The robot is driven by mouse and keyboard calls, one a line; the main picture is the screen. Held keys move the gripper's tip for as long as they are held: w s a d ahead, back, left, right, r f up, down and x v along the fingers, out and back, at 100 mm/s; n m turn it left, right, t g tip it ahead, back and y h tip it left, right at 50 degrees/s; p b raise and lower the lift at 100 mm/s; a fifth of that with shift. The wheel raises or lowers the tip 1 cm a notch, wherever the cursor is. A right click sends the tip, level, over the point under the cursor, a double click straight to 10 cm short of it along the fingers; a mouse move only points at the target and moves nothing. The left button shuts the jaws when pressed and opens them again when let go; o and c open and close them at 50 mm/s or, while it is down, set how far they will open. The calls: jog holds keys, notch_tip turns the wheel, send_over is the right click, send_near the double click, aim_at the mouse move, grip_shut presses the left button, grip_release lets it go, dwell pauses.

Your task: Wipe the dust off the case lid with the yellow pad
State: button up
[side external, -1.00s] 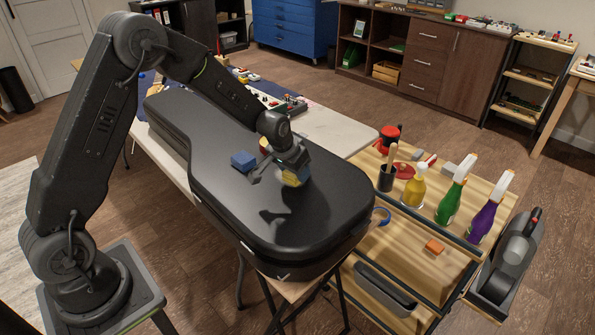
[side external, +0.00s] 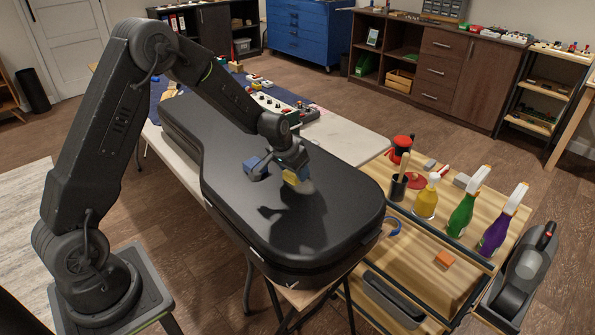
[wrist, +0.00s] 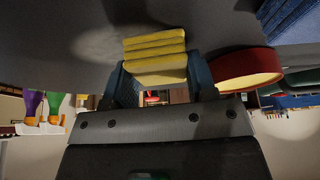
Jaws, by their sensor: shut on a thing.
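The black guitar case lid (side external: 250,205) lies flat on the white table in the side view and fills the top of the wrist view as a dark grey surface (wrist: 70,35). My gripper (side external: 296,173) is over the middle of its wide end. Its blue fingers are shut on the yellow pad (wrist: 155,58), which also shows in the side view (side external: 291,178). A shadow lies on the lid below the pad; I cannot tell for sure whether pad and lid touch. A paler patch shows on the lid in the wrist view, but I cannot tell if it is dust.
A red and yellow round-edged thing (wrist: 240,70) is close beside the fingers in the wrist view. A wooden cart (side external: 430,265) with spray bottles stands right of the case. The lid's wide front end is clear.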

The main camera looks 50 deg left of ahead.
aim_at(313, 186)
jog(key=shift+d+f, duration=0.1)
dwell(0.3)
jog(key=shift+d, duration=2.9)
jog(key=shift+a, duration=0.15)
jog(key=shift+a, duration=2.9)
jog(key=shift+d, duration=3.05)
jog(key=shift+a, duration=3.05)
jog(key=shift+d, duration=0.1)
